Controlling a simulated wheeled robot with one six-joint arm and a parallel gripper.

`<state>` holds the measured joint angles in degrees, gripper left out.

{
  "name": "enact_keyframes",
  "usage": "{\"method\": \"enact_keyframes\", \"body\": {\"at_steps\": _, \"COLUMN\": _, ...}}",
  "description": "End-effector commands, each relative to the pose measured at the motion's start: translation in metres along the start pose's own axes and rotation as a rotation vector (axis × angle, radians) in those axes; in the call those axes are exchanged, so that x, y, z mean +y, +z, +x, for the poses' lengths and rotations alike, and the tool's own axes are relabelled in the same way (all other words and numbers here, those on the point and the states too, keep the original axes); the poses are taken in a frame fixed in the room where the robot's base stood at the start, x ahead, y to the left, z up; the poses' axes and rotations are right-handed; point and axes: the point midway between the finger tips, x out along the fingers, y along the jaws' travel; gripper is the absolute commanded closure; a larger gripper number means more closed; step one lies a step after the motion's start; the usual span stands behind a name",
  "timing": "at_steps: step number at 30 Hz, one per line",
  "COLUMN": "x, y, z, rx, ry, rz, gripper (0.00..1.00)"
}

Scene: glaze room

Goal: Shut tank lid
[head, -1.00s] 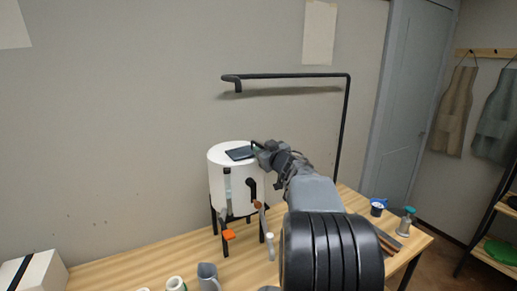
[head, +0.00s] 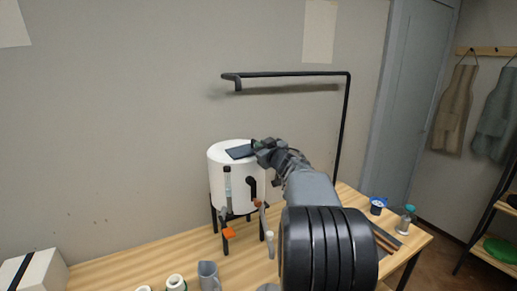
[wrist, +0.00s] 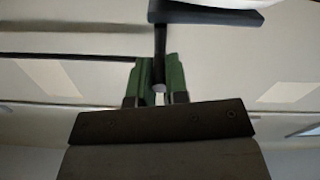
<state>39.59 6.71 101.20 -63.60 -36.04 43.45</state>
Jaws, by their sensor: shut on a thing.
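The tank (head: 230,185) is a white drum on dark legs, standing on the wooden table against the wall. Its lid (head: 238,152) is a dark flat panel at the tank's top; I cannot tell if it lies fully flat. My gripper (head: 259,147) is at the lid's right side. In the wrist view, the green-padded fingers (wrist: 159,82) are shut on a dark thin bar (wrist: 160,45), which runs up to the dark lid edge (wrist: 205,13). The fingers hide part of the bar.
A black overhead pipe (head: 290,75) bends down on the right behind my arm. Cups and a grey pitcher (head: 208,275) stand at the table's front.

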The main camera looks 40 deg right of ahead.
Motion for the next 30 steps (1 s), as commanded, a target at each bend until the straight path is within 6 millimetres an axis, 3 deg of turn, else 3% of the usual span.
{"method": "enact_keyframes", "body": {"at_steps": 20, "x": 0.0014, "y": 0.0093, "z": -0.0002, "rx": -0.001, "ry": 0.0, "rz": 0.082, "gripper": 1.0}}
{"method": "enact_keyframes", "body": {"at_steps": 21, "x": 0.0014, "y": 0.0095, "z": -0.0002, "rx": -0.002, "ry": 0.0, "rz": 0.082, "gripper": 0.83}}
{"method": "enact_keyframes", "body": {"at_steps": 28, "x": 0.0016, "y": 0.009, "z": -0.0002, "rx": -0.001, "ry": 0.0, "rz": 0.081, "gripper": 0.61}}
{"method": "enact_keyframes", "body": {"at_steps": 30, "x": 0.0016, "y": 0.0088, "z": -0.0002, "rx": -0.001, "ry": 0.0, "rz": 0.081, "gripper": 0.6}}
